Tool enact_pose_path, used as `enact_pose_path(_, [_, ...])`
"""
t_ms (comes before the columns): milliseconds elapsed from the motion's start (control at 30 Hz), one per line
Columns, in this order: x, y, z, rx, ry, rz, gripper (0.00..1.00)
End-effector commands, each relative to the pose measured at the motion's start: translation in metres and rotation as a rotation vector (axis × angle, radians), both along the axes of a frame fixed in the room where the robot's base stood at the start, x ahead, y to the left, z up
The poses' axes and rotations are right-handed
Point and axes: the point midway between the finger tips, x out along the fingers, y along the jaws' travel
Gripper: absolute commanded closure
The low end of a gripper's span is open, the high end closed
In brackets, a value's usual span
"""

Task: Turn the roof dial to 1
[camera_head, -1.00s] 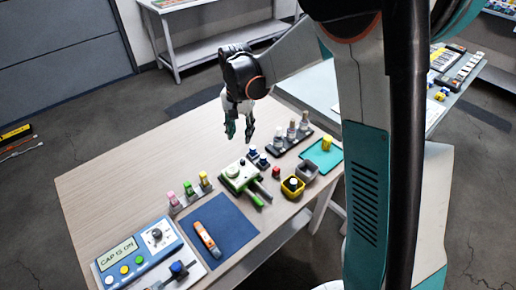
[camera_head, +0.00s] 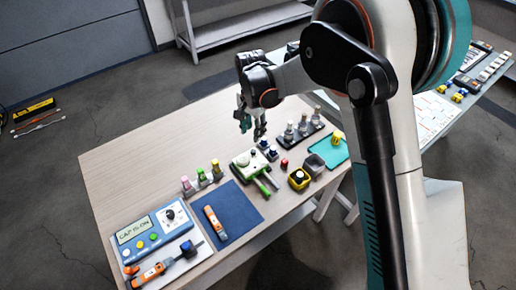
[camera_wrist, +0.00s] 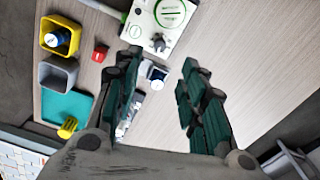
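The white-and-green device (camera_head: 247,166) stands on the wooden table. In the wrist view the same device (camera_wrist: 143,24) shows at the top, with a round green-ringed dial (camera_wrist: 170,12) on its top face and a small grey knob (camera_wrist: 158,43) near its edge. No numbers can be read on them. My gripper (camera_head: 252,128) points down, above and behind the device in the head view. In the wrist view my gripper (camera_wrist: 160,62) has its teal fingers spread, with nothing held between them. The device lies beyond the fingertips, apart from them.
A console (camera_head: 150,233) reading "CAP IS ON" has its own black knob (camera_head: 170,214). A blue mat (camera_head: 234,212), a yellow bin (camera_head: 299,179), a grey bin (camera_head: 314,164), a red block (camera_head: 284,162) and a teal tray (camera_head: 335,157) surround the device. The table's back left is clear.

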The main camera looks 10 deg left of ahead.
Motion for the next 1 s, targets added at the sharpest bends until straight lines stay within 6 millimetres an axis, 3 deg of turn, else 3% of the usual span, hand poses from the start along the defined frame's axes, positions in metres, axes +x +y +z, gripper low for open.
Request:
enact_pose_path(200, [0.000, 0.000, -0.048, 0.000, 0.000, 0.000, 0.62])
enact_pose_path(500, [0.000, -0.001, -0.093, 0.000, 0.000, 0.000, 0.62])
enact_pose_path(700, [0.000, -0.001, -0.104, 0.000, 0.000, 0.000, 0.62])
enact_pose_path(967, [0.000, -0.001, -0.105, 0.000, 0.000, 0.000, 0.62])
enact_pose_path(1000, [0.000, -0.001, -0.105, 0.000, 0.000, 0.000, 0.66])
